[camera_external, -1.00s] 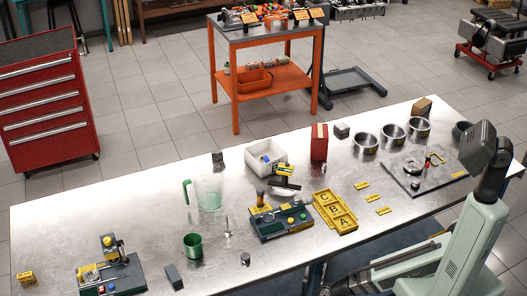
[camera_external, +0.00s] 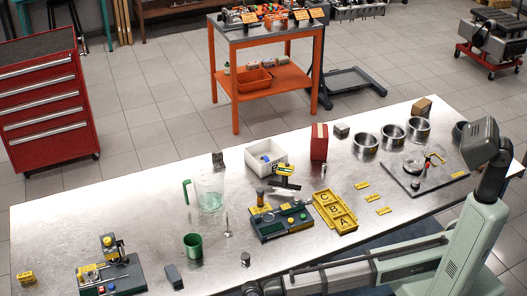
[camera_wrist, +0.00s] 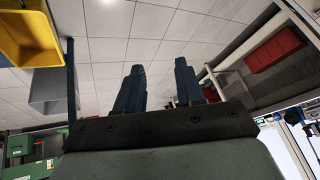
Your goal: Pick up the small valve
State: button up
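A thin upright metal piece with a stem and a small flat foot, which looks like the small valve (camera_external: 227,233), stands on the steel workbench (camera_external: 130,215) in the external view, right of the green cup. A short metal cylinder (camera_external: 245,259) stands nearer the front edge. My gripper shows in the wrist view (camera_wrist: 159,85) with its two dark fingers apart and nothing between them. In the external view my arm reaches left along the bottom edge, and the fingers cannot be made out there. The wrist view shows no valve.
A green cup (camera_external: 193,246) and clear jug (camera_external: 210,193) stand left of the valve. A blue-grey block (camera_external: 174,276) is at front left. A dark fixture (camera_external: 280,223) and a yellow lettered tray (camera_external: 335,212) lie to the right. Bare bench surrounds the valve.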

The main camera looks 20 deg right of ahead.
jog(key=s+a+r+m+t+y, duration=0.1)
jog(key=s+a+r+y, duration=0.1)
jog(key=a+r, duration=0.85)
jog(key=s+a+r+t+y, duration=0.1)
jog(key=a+r+y, duration=0.1)
jog(key=a+r, duration=0.8)
notch_tip(320, 180, up, 15)
jog(key=w+m, duration=0.1)
jog(key=w, duration=0.1)
jog(key=m+t+h, duration=0.3)
jog(key=m+h, duration=0.3)
jog(key=h, duration=0.2)
send_over(228, 231)
jog(key=shift+w+f, duration=0.2)
jog(key=shift+f, duration=0.65)
jog(key=shift+d+f, duration=0.1)
jog(key=shift+f, duration=0.4)
notch_tip(228, 231, down, 13)
jog(key=shift+r, duration=0.1)
grip_shut()
